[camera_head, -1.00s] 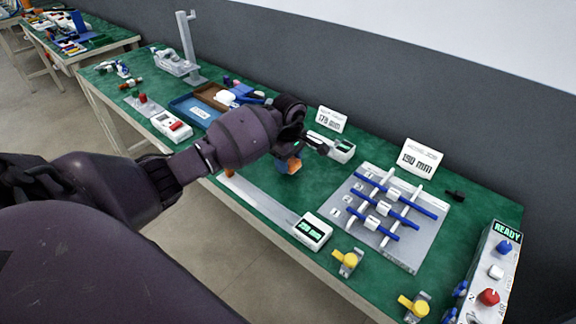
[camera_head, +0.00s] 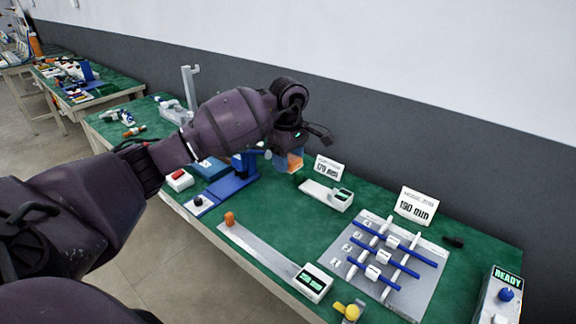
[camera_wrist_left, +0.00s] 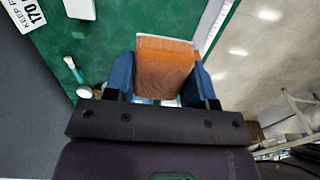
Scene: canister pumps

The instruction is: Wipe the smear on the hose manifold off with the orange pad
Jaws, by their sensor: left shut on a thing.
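My left gripper (camera_head: 290,150) is shut on the orange pad (camera_head: 295,162), above the green table. In the left wrist view the pad (camera_wrist_left: 163,68) sits between the two blue fingers of the left gripper (camera_wrist_left: 163,82). The hose manifold, a grey plate (camera_head: 348,279) with blue hoses and white clips, lies to the right of and nearer than the gripper, apart from the pad. I cannot make out a smear on it at this size. My right gripper is not in view.
A "190 mm" sign (camera_head: 416,206) stands behind the manifold. A long flat scale (camera_head: 262,250) with an orange knob lies along the front edge. A READY control box (camera_head: 497,298) is at right.

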